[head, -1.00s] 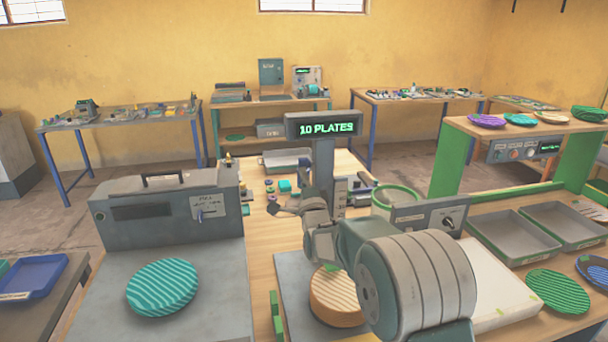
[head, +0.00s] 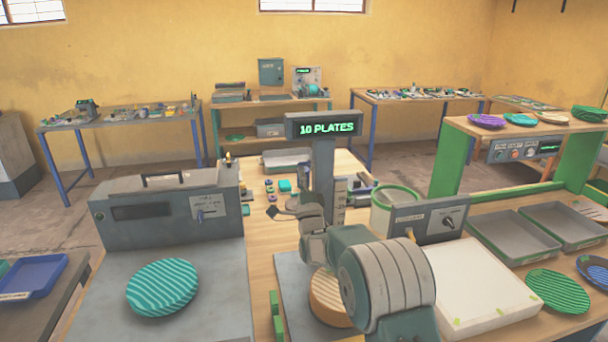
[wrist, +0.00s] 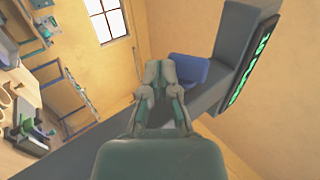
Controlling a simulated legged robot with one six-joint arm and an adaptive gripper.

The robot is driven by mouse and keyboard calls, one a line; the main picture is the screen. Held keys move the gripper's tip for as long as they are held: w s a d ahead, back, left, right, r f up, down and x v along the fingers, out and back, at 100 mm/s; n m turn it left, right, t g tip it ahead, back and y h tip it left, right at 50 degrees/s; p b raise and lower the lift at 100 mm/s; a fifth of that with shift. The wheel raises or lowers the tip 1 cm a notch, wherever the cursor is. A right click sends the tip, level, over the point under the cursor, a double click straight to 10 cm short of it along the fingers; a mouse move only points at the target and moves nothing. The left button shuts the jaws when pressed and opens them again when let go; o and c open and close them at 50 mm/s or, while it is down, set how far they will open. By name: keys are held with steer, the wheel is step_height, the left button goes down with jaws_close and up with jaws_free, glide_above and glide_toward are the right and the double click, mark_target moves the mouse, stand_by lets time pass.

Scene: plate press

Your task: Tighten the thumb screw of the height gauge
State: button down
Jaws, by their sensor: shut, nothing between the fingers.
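The height gauge (head: 323,170) is a grey upright column with a lit "10 PLATES" display (head: 325,128) on top and a marked scale low on its right side. In the wrist view the column (wrist: 204,88) runs diagonally behind my gripper (wrist: 161,68), whose fingers are together and empty. In the head view my gripper is in front of the column's lower part, and I cannot tell whether it touches. My arm hides part of the gauge. I cannot make out the thumb screw for certain.
A ribbed orange plate (head: 326,300) lies below my arm. A grey machine (head: 165,212) and a teal plate (head: 162,288) are at left. A green-rimmed container (head: 394,212), a knob box (head: 433,219) and a white block (head: 475,285) are close on the right.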

steer(key=shift+w+a+r, duration=0.1)
steer(key=shift+w+a, duration=0.05)
steer(key=shift+w, duration=0.35)
stand_by(0.4)
stand_by(1.3)
